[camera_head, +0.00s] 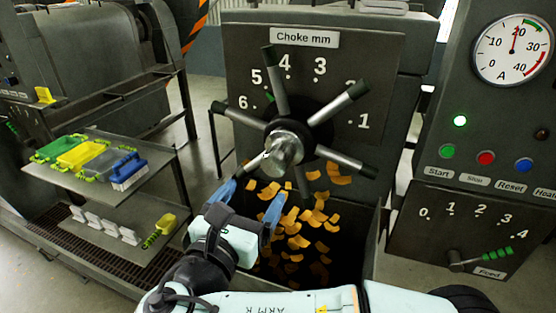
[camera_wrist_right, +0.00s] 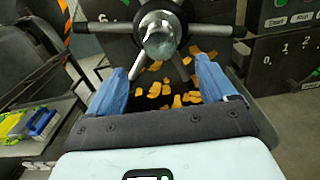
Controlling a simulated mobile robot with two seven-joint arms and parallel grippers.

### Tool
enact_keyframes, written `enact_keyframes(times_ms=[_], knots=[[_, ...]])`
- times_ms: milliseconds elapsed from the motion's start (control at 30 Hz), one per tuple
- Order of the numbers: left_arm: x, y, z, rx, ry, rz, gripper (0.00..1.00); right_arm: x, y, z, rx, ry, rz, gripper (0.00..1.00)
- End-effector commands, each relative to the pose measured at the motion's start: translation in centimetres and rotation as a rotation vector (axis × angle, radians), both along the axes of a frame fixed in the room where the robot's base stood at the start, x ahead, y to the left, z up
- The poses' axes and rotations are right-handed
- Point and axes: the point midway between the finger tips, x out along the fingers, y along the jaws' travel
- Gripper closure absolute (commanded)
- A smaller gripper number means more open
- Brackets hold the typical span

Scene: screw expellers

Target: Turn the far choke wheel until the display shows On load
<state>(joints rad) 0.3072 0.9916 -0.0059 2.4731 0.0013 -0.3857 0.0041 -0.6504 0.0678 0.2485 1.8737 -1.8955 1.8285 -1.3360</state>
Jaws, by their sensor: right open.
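The choke wheel (camera_head: 288,148) is a steel hub with several black-tipped spokes, on a dark panel labelled "Choke mm" with numbers 1 to 6. It is the only choke wheel in view, and also fills the top of the right wrist view (camera_wrist_right: 160,40). My right gripper (camera_head: 252,194) is open, its blue fingers just below and in front of the hub. In the right wrist view the fingers (camera_wrist_right: 161,78) stand apart with lower spokes showing beyond the gap; I cannot tell whether they touch. No "On load" text shows. My left gripper is out of view.
An ammeter (camera_head: 515,50) at upper right has its needle near 20. Orange flakes (camera_head: 305,225) lie below the wheel.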

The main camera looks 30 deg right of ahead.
Motion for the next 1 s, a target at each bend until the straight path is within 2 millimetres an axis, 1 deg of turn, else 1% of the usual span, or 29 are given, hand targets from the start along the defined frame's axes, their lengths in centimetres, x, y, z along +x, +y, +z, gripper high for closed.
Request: enact_keyframes(times_ms=[167, 300, 500, 700, 1000], knots=[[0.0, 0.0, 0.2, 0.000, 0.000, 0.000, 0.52, 2.1, -2.5, 0.0, 0.001, 0.001, -0.005, 0.16], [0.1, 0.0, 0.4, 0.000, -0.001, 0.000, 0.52, 4.1, -4.9, 0.0, 0.002, 0.003, -0.005, 0.16], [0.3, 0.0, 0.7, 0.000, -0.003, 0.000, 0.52, 6.6, -7.7, -0.1, 0.002, 0.003, -0.004, 0.16], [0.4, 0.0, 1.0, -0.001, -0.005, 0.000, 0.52, 8.0, -9.2, -0.1, 0.001, 0.003, -0.001, 0.16], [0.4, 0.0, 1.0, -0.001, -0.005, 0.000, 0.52, 8.3, -9.5, -0.2, 0.002, 0.003, 0.001, 0.16]])
